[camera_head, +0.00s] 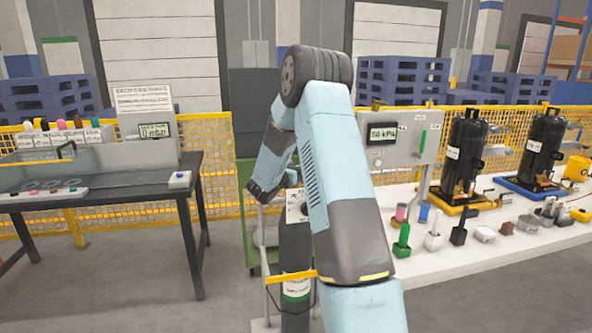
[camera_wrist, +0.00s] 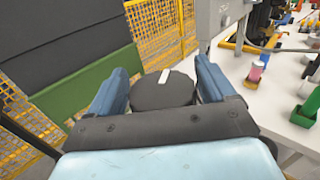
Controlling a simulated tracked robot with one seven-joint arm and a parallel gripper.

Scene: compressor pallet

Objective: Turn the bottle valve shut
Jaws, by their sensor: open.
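The bottle (camera_head: 296,248) stands upright in a stand with a yellow bar across it, partly hidden behind my arm in the head view. Its valve top is hidden there. In the wrist view a round dark knob (camera_wrist: 160,93) with a white mark on top, seemingly the valve, lies between the two blue fingers of my gripper (camera_wrist: 161,72). In the head view my gripper (camera_head: 262,191) is above and left of the bottle.
A white bench (camera_head: 480,240) on the right carries a gauge box (camera_head: 398,138) reading 50 kPa, black compressors (camera_head: 465,150) and small coloured parts. A dark table (camera_head: 140,185) stands at left. A green-edged dark panel (camera_wrist: 85,75) is close by at left in the wrist view.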

